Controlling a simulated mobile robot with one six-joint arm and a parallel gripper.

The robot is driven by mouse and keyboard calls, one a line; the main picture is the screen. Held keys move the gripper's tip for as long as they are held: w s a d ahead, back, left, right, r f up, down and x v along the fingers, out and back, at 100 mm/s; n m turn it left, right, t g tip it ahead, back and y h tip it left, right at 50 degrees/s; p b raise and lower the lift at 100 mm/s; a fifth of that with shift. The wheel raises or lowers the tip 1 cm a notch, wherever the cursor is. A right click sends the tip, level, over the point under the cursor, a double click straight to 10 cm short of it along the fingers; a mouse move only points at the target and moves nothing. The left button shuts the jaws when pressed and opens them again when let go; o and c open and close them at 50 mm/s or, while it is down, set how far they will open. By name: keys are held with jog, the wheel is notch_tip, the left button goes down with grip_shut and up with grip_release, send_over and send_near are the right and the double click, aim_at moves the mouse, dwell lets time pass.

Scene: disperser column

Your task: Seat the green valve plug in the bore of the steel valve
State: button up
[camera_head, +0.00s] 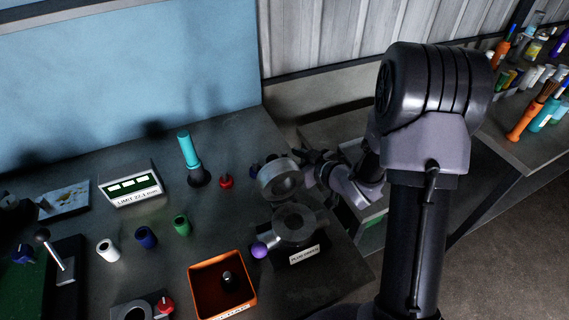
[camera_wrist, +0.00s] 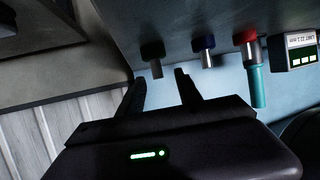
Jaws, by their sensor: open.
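A small green cylinder (camera_head: 182,224), the only green plug-like piece I see, stands on the bench left of centre with a dark opening in its top. The steel valve (camera_head: 294,222) sits to its right on a dark base with a white label. My gripper (camera_head: 308,160) is above the bench's right part, beyond the valve and away from the green piece. In the wrist view its two fingers (camera_wrist: 161,84) are apart with nothing between them. The green piece and valve are outside the wrist view.
Blue (camera_head: 146,237) and white (camera_head: 108,249) cylinders stand left of the green one. An orange bin (camera_head: 222,286) holds a dark piece. A teal-handled tool (camera_head: 189,150), a red-topped piece (camera_head: 226,181) and a display box (camera_head: 130,184) stand behind. A grey pin (camera_wrist: 153,56) stands beyond my fingertips.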

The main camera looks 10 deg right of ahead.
aim_at(286, 154)
jog(key=b+x, duration=0.1)
jog(key=x, duration=0.3)
jog(key=shift+w+d+f, duration=0.1)
jog(key=shift+f, duration=0.1)
jog(key=shift+r, duration=0.15)
grip_shut()
